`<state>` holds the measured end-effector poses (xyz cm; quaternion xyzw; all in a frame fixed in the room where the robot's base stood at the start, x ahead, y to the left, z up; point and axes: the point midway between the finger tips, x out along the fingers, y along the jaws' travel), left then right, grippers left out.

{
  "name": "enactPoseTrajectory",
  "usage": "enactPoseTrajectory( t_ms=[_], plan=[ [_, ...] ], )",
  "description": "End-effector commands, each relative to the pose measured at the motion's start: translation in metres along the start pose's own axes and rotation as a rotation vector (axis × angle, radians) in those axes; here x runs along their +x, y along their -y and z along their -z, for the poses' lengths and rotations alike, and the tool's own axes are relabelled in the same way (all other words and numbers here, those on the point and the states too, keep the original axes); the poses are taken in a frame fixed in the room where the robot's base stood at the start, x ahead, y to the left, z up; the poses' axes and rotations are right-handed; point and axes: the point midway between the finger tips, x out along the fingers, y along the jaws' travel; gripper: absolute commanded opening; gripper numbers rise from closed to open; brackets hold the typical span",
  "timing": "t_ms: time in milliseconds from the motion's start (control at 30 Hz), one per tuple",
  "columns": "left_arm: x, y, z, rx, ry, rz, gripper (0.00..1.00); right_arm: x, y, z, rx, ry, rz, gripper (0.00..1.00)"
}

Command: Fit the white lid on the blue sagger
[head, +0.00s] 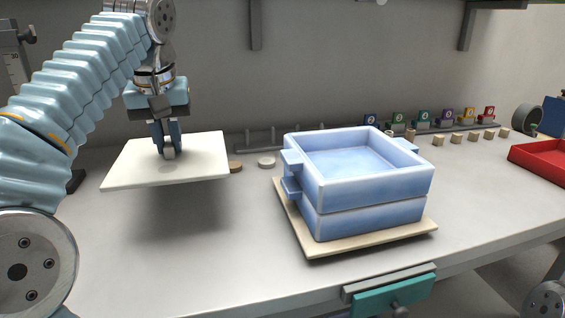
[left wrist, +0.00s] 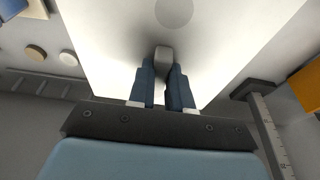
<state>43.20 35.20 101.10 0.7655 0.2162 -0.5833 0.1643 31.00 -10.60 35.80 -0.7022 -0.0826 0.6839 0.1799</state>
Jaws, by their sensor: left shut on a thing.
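The white lid (head: 195,166) is a flat square plate with a small grey knob on top. My left gripper (head: 168,152) is shut on the knob and holds the lid roughly level above the table, left of the sagger. In the left wrist view the lid (left wrist: 225,50) fills much of the picture and the left gripper (left wrist: 163,75) grips the knob. The blue sagger (head: 368,190) is a square box, apparently two stacked tiers with side lugs, open at the top. It sits on a cream board (head: 322,246). My right gripper does not show.
Small round discs (head: 266,162) lie behind the lid and sagger, near a pegged rack (head: 270,138). Coloured tags and small blocks (head: 455,138) line the back right. A red tray (head: 545,158) stands at the far right. The table between lid and board is clear.

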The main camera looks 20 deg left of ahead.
Motion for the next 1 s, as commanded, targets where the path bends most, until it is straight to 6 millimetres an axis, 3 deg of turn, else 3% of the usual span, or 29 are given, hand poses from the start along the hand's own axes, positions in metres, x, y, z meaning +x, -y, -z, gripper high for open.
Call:
enactPoseTrajectory(
  t_ms=[233, 800, 1000],
  plan=[
    [0.006, 0.001, -0.002, 0.001, 0.0, 0.0, 0.0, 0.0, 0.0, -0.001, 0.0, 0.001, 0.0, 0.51],
    [0.083, 0.0, -0.024, 0.002, 0.001, 0.0, 0.0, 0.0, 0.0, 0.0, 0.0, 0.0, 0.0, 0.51],
    [0.097, 0.0, -0.027, 0.0, -0.002, -0.001, 0.0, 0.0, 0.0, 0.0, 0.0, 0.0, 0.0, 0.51]
  ],
)
